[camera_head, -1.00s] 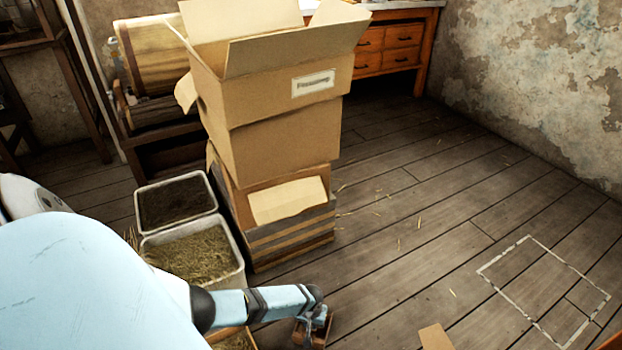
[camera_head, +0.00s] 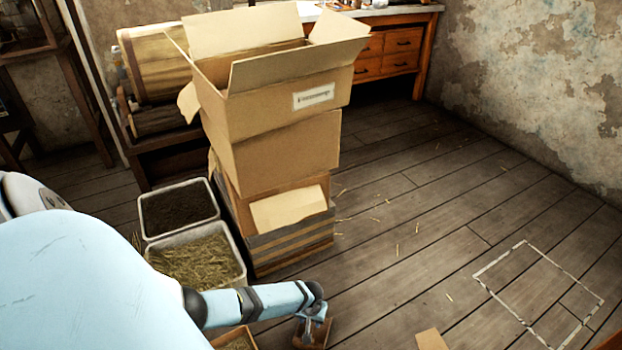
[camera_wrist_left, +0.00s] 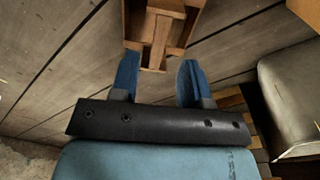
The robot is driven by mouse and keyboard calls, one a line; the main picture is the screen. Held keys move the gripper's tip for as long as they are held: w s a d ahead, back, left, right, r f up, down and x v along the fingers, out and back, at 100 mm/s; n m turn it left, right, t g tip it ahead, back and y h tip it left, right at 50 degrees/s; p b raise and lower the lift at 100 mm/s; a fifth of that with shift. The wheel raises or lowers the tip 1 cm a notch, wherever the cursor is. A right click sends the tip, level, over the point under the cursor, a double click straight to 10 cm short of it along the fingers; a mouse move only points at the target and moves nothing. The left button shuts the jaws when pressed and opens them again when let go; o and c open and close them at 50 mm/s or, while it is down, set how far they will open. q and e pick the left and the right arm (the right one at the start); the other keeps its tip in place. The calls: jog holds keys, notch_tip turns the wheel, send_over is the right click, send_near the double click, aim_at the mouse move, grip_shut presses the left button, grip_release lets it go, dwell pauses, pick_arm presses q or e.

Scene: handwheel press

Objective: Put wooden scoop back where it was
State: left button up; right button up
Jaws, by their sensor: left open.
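The wooden scoop (camera_head: 311,335) is a small brown wooden piece at the bottom middle of the head view, just below my left gripper (camera_head: 312,311). In the left wrist view, the wooden scoop (camera_wrist_left: 182,18) shows at the top, with a narrower wooden part running down toward the gap between the fingertips. My left gripper (camera_wrist_left: 158,72) is open, with one blue finger on each side of the scoop's near end. I cannot tell whether either finger touches it, or whether the scoop rests on the floor. My right gripper is not in view.
A stack of cardboard boxes (camera_head: 280,163) stands beyond my left arm. Bins of dark material (camera_head: 178,207) and straw (camera_head: 196,262) stand left of it. A white taped outline (camera_head: 497,258) marks the floor at right. A cardboard piece (camera_head: 431,340) lies at the bottom.

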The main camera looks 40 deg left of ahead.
pick_arm(q)
notch_tip(320, 180, up, 6)
jog(key=p, duration=0.2)
jog(key=shift+s+p, duration=0.1)
jog(key=shift+p, duration=0.3)
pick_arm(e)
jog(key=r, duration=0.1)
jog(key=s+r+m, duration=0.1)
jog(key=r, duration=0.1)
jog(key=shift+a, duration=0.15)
pick_arm(q)
jog(key=shift+d+f, duration=0.1)
